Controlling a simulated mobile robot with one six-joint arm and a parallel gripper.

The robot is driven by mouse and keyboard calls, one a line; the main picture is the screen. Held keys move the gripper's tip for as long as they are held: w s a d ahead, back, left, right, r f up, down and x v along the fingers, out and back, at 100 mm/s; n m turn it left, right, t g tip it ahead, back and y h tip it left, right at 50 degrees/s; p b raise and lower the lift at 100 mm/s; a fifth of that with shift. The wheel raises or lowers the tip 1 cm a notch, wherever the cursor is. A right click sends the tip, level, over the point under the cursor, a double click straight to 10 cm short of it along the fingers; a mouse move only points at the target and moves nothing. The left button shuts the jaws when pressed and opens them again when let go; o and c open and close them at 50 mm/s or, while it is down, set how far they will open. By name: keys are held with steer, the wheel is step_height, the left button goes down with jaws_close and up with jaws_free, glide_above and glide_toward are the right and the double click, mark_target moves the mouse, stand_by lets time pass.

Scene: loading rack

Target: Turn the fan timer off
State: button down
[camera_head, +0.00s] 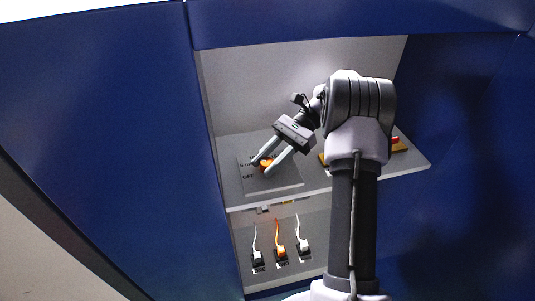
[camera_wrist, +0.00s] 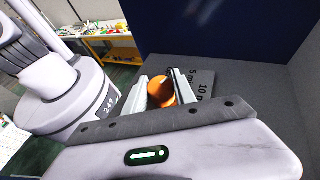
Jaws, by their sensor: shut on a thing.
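The fan timer is a grey plate (camera_head: 287,183) with an orange knob (camera_head: 266,163), lying on the upper shelf of the rack. Printed marks, including "OFF", show at the plate's left side. My gripper (camera_head: 265,167) reaches down from the upper right, with its two fingers on either side of the knob. In the wrist view the orange knob (camera_wrist: 161,91) sits between the fingers, and the plate (camera_wrist: 205,84) shows "5" and "10" marks beside it. The gripper is shut on the knob. The knob's pointer direction is partly hidden by the fingers.
Below the shelf (camera_head: 240,203), several plugs with cords, including an orange plug (camera_head: 281,251), sit on a lower panel. A yellow and red item (camera_head: 398,145) is partly hidden behind my arm. Blue walls (camera_head: 110,130) close in both sides.

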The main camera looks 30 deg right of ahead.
mark_target(269, 161)
steer(key=shift+n+g, duration=0.5)
steer(key=shift+g, duration=0.1)
steer(key=shift+h, duration=0.3)
steer(key=c, duration=1)
jaws_free()
steer(key=shift+a, duration=0.1)
steer(key=shift+r, duration=0.3)
step_height(269, 161, up, 3)
steer(key=shift+r, duration=0.15)
steer(key=shift+s+a+f+b, duration=0.2)
steer(key=shift+s+b, duration=0.35)
steer(key=shift+s, duration=0.05)
steer(key=shift+s+a+f+b, duration=0.15)
steer(key=shift+s+f+b, duration=0.05)
steer(key=shift+s+b, duration=0.35)
steer(key=s+a, duration=0.1)
steer(key=s, duration=0.3)
steer(key=s+a+r+b, duration=0.1)
steer(key=s, duration=0.4)
steer(key=s+a+r+b, duration=0.1)
steer(key=s, duration=0.3)
steer(key=shift+s+a, duration=0.15)
steer(key=shift+a, duration=0.15)
